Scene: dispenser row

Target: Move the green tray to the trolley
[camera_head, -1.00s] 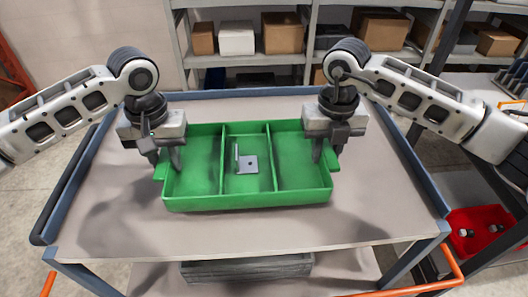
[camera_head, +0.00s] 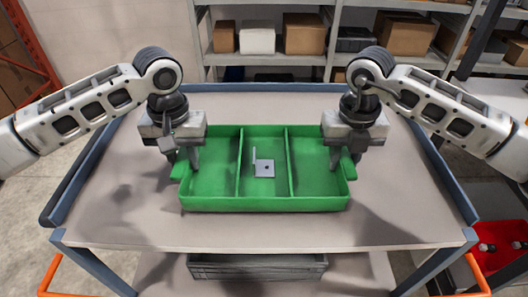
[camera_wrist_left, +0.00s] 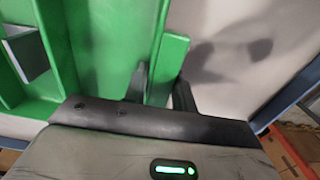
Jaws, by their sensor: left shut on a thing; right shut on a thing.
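The green tray (camera_head: 265,203) has three compartments and sits level at the trolley (camera_head: 300,232) top; whether it touches the surface I cannot tell. A grey metal bracket (camera_head: 264,169) lies in its middle compartment. My left gripper (camera_head: 183,163) is shut on the tray's left end handle, and the left wrist view shows its fingers (camera_wrist_left: 160,88) on either side of the green handle (camera_wrist_left: 166,70). My right gripper (camera_head: 345,160) is shut on the right end handle. The outer compartments look empty.
The trolley top has raised blue-grey side rails (camera_head: 85,170) and is bare around the tray. A grey crate (camera_head: 257,266) stands on its lower shelf. A shelf with boxes (camera_head: 304,34) stands behind. A red bin (camera_head: 497,245) is at the lower right.

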